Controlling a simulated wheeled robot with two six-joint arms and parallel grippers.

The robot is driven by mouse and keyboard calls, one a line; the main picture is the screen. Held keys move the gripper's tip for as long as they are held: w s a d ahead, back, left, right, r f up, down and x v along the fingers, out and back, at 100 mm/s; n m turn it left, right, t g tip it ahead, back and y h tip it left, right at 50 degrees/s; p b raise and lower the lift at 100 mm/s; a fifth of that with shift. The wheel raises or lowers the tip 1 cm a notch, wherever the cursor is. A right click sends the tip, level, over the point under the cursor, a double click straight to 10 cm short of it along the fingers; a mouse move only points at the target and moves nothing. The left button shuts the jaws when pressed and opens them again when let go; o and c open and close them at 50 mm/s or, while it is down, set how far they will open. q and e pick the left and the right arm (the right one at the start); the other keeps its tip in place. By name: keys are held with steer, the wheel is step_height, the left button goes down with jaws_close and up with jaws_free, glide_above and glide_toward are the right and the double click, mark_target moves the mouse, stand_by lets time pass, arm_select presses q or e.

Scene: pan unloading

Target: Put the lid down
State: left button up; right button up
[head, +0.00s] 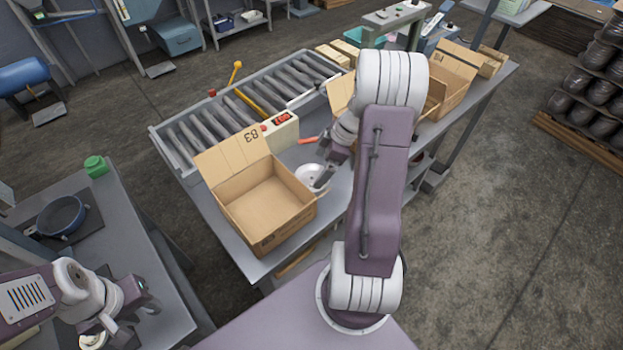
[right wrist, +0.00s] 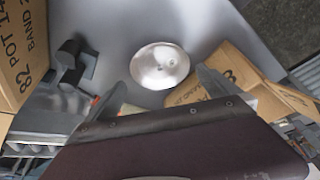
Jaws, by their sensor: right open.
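The lid (head: 313,177), a pale round disc, lies on the grey table beside the open cardboard box. A blue pan (head: 62,214) sits on a dark plate on that side table.
The open box (head: 262,205) stands left of the lid. A scale with a red display (head: 281,131) and a roller conveyor (head: 205,125) are behind. More boxes (head: 452,83) stand at the right, partly behind my arm. A green object (head: 95,166) is on the side table.

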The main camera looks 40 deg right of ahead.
mark_target(312, 178)
steer(key=p+x, duration=0.1)
steer(key=x, duration=0.3)
steer(key=shift+f, duration=0.1)
steer(key=shift+w+a+f, duration=0.15)
steer(key=shift+a+f, duration=0.05)
steer(key=shift+f, duration=0.2)
steer(key=shift+d, duration=0.1)
steer(key=c, duration=1.2)
steer(key=shift+o, duration=0.2)
steer(key=shift+r, duration=0.55)
step_height(312, 178, up, 3)
steer(key=shift+b, duration=0.4)
arm_select(q)
steer(key=shift+d+f+b, duration=0.1)
steer(key=shift+f+b, duration=0.1)
steer(key=shift+b, duration=0.2)
arm_select(e)
steer(key=s+d+r, duration=0.2)
steer(key=d+r, duration=0.5)
steer(key=d, duration=0.4)
steer(key=shift+d, duration=0.25)
